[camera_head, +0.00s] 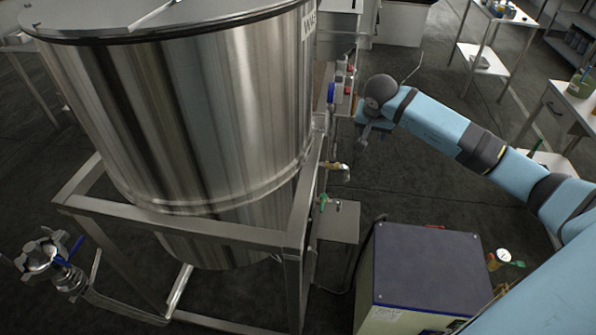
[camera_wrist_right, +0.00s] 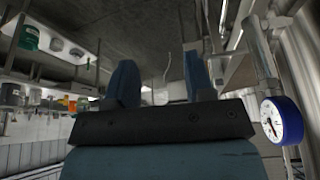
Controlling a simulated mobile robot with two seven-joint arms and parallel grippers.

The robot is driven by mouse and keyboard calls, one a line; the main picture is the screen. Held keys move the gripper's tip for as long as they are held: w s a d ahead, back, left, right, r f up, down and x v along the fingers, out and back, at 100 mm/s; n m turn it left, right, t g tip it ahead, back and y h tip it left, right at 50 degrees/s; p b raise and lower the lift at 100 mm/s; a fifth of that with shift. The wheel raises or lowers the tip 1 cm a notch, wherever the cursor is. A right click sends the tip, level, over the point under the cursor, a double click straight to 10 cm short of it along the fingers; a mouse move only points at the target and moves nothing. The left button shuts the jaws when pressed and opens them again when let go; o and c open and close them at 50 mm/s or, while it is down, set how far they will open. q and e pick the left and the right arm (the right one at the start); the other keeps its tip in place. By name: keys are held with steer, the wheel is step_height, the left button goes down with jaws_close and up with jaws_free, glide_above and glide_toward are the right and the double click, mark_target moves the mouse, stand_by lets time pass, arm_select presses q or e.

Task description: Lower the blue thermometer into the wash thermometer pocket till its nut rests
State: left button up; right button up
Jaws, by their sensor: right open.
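The blue thermometer shows in the right wrist view as a blue-rimmed dial (camera_wrist_right: 282,120) with a white face, at the right edge beside a metal pipe. In the head view a small blue round part (camera_head: 331,92) beside the tank may be the same dial. My right gripper (camera_head: 366,132) is right of the tank, apart from its wall. In the wrist view its two blue fingers (camera_wrist_right: 161,82) are spread with nothing between them, and the dial lies outside them to the right. I cannot make out the pocket or the thermometer's nut. My left gripper is not in view.
The large steel tank (camera_head: 215,110) on its metal frame (camera_head: 180,225) fills the left. Small fittings and a tap (camera_head: 338,166) line its right side. A dark-topped box (camera_head: 425,260) stands below my right arm. Tables stand at the right and back. Open floor lies beyond my gripper.

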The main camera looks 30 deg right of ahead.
steer(key=s+a+r+n+y+b, duration=0.1)
steer(key=s+a+n, duration=0.1)
steer(key=a, duration=0.7)
steer(key=s+a+r+n+t+y+b, duration=0.1)
steer(key=a+n, duration=0.3)
steer(key=a, duration=0.5)
steer(key=s+a+r+n+y+b, duration=0.1)
steer(key=s+a+n, duration=0.2)
steer(key=a, duration=0.6)
steer(key=shift+s+r, duration=0.2)
steer(key=shift+s, duration=0.1)
